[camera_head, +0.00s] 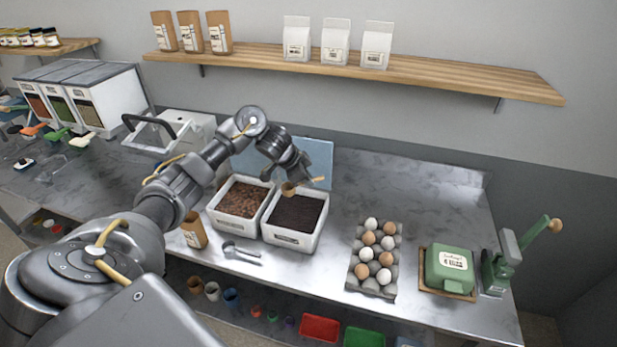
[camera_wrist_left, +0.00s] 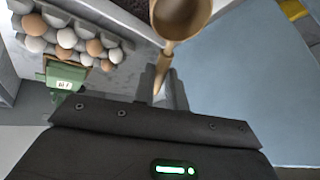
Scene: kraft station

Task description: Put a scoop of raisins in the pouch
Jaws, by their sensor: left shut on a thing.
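My left gripper (camera_head: 287,174) is shut on a wooden scoop (camera_head: 289,189), above the back of the right bin. The right white bin (camera_head: 291,240) holds dark raisins (camera_head: 296,212). The left white bin (camera_head: 236,229) holds reddish-brown pieces (camera_head: 241,199). A brown kraft pouch (camera_head: 194,231) stands on the counter left of the bins, partly hidden by my arm. My right gripper is not in view.
A metal scoop (camera_head: 240,252) lies in front of the bins. An egg carton (camera_head: 371,287), a green box (camera_head: 449,268) and a green hand press (camera_head: 500,265) stand to the right. A blue panel (camera_head: 318,154) is behind the bins. The back right counter (camera_head: 420,190) is clear.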

